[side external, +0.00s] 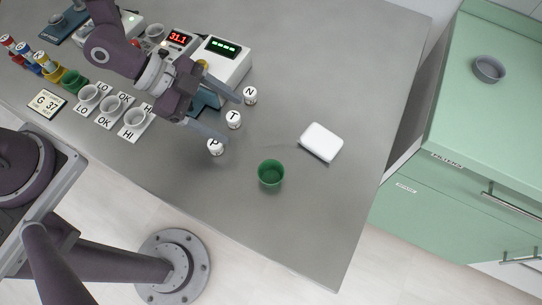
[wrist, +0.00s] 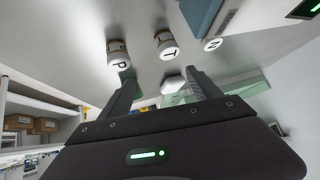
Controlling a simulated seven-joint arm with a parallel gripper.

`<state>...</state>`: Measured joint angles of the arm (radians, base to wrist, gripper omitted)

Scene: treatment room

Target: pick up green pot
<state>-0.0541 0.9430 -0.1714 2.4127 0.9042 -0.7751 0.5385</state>
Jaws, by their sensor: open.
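A green pot (side external: 271,173) stands upright and apart on the grey table, right of and below my gripper in the side view. Its mouth faces up and it looks empty. A second green pot (side external: 73,81) stands at the left, by the row of coloured pots. My gripper (side external: 234,119) is open, its two fingers spread and pointing right, near the lettered jars. Nothing is between the fingers.
White jars marked P (side external: 215,147), T (side external: 233,120) and N (side external: 250,96) stand close to my fingers. A white box (side external: 321,142) lies right of the near green pot. Grey cups (side external: 111,104) stand on cards at left.

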